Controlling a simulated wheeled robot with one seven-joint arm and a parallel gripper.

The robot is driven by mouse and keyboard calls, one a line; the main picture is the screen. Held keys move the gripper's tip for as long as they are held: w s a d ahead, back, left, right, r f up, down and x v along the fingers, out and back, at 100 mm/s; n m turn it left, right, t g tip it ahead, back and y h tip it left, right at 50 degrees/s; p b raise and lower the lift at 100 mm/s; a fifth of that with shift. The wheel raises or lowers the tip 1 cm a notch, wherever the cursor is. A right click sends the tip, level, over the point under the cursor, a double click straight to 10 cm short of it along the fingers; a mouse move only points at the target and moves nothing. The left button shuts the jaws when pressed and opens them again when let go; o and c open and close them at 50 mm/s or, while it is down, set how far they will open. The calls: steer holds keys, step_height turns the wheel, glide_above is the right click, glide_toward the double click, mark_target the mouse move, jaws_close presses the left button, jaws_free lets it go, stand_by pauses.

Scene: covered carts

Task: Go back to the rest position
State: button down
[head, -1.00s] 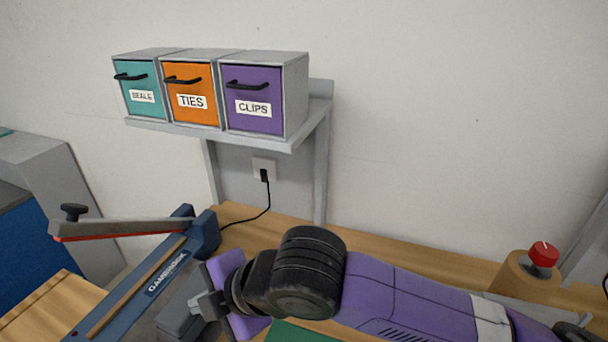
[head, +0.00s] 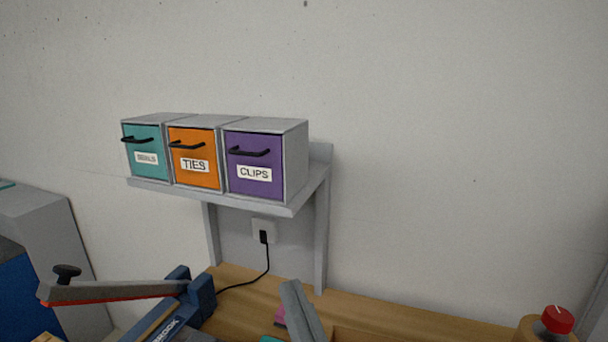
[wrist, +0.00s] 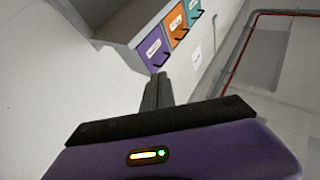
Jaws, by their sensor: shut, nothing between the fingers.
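My gripper (wrist: 157,88) shows in the wrist view as two dark grey fingers pressed together, with nothing between them. Behind the fingers is the purple wrist housing with a small lit indicator. Beyond the fingertips, the shelf's drawers appear tilted, with the purple drawer (wrist: 154,47) nearest. The fingers overlap its lower edge in the picture; I cannot tell the distance. In the head view my arm no longer shows clearly. A grey bar-like piece (head: 301,312) stands at the bottom edge there, and I cannot tell whether it is part of me.
A wall shelf (head: 270,206) holds closed teal (head: 146,152), orange (head: 195,158) and purple CLIPS (head: 254,166) drawers. Below are a wooden bench (head: 400,322), a blue lever device (head: 200,292) and a red-topped button (head: 557,319). The wall at right is bare.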

steer(key=s+d+f+m+h, duration=0.6)
steer(key=s+d+f+h, duration=0.4)
steer(key=d+f, duration=0.35)
steer(key=s+d+f+n+g, duration=0.1)
steer(key=s+d+f+g, duration=0.1)
steer(key=s, duration=0.5)
steer(key=s+d+f+n+g, duration=0.1)
steer(key=s+d+f+g, duration=0.1)
steer(key=s+f, duration=0.3)
steer(key=s+d+f+n+g, duration=0.1)
steer(key=s+d+f+g, duration=0.1)
steer(key=s, duration=0.6)
step_height(320, 180, down, 2)
steer(key=shift+s+d+f+y+b, duration=0.1)
steer(key=shift+s+d+y+b, duration=0.25)
steer(key=shift+d, duration=0.4)
steer(key=shift+w, duration=0.1)
